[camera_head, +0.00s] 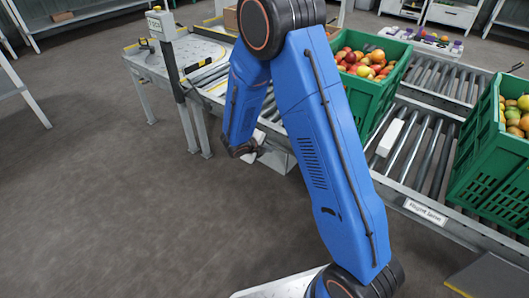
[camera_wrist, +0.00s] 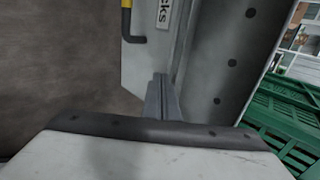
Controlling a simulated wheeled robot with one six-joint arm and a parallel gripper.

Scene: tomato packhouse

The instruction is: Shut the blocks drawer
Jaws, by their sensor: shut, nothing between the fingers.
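The blocks drawer shows in the wrist view as a pale grey front panel (camera_wrist: 146,58) with a label ending in "cks" (camera_wrist: 165,14). A handle with a yellow and black grip (camera_wrist: 127,22) is on this panel at the upper left. My gripper (camera_wrist: 162,92) is shut and empty, with its fingertips close in front of the panel's lower right part; I cannot tell whether they touch. In the head view my blue arm hides most of the drawer and gripper, and how far the drawer stands out cannot be told.
A grey bench (camera_head: 150,62) with a post stands at the left of the arm. Green crates of tomatoes (camera_head: 371,103) sit on the roller conveyor (camera_head: 437,150) at the right. A grey panel with dark holes (camera_wrist: 226,50) stands right of the fingers. The floor at left is clear.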

